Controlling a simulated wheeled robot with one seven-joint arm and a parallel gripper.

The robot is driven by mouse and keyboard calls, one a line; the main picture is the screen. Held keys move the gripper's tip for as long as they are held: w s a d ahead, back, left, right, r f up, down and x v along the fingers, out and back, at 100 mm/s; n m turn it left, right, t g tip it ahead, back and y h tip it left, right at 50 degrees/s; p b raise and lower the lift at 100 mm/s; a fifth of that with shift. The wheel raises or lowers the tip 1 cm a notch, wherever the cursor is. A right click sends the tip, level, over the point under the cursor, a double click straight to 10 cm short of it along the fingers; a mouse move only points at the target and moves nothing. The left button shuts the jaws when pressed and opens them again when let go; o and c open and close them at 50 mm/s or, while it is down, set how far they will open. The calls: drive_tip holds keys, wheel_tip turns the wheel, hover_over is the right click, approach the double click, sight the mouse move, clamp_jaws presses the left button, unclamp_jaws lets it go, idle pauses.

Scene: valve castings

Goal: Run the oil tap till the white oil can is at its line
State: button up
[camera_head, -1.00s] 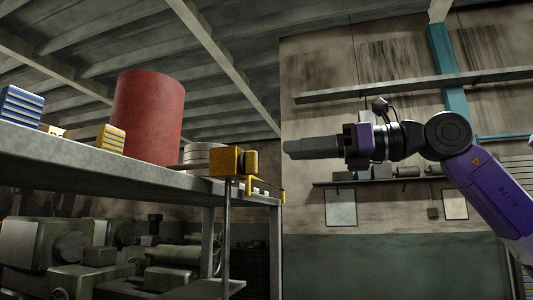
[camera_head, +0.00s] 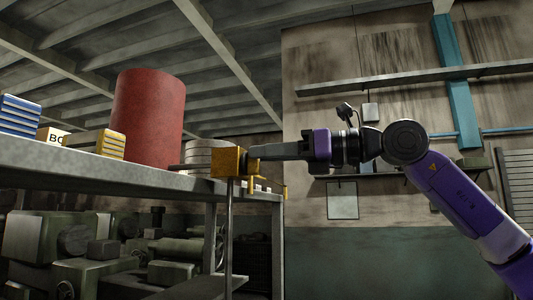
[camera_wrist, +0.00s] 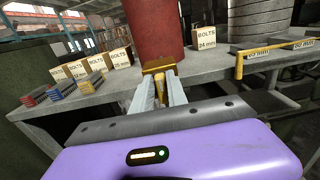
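A yellow block-shaped fitting, apparently the oil tap (camera_head: 228,162), sits at the bench edge in front of a red drum (camera_head: 150,117). It also shows in the wrist view (camera_wrist: 158,68), with a narrow yellow part hanging from it. My gripper (camera_head: 258,152) reaches it from the right, level. In the wrist view my gripper's two grey fingers (camera_wrist: 160,86) stand apart on either side of the narrow yellow part; I cannot tell whether they touch it. I cannot make out a white oil can in either view.
The bench (camera_head: 110,170) carries bolt boxes (camera_wrist: 207,39), blue and yellow stacked bins (camera_head: 97,142) and grey discs (camera_head: 197,155). A second yellow handle (camera_wrist: 239,66) juts from the bench edge at right. A thin post (camera_head: 228,225) runs down below the fitting. Dark machinery stands beneath.

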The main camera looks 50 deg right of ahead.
clamp_jaws()
drive_tip(key=m+b, duration=0.2)
drive_tip(key=shift+d+m, duration=0.2)
drive_tip(key=shift+m, duration=0.1)
drive_tip(key=o, duration=0.6)
unclamp_jaws()
drive_tip(key=shift+c, duration=0.2)
drive_tip(key=b+v, duration=0.2)
drive_tip(key=v, duration=0.5)
drive_tip(key=shift+s, duration=0.35)
drive_tip(key=shift+d, duration=0.15)
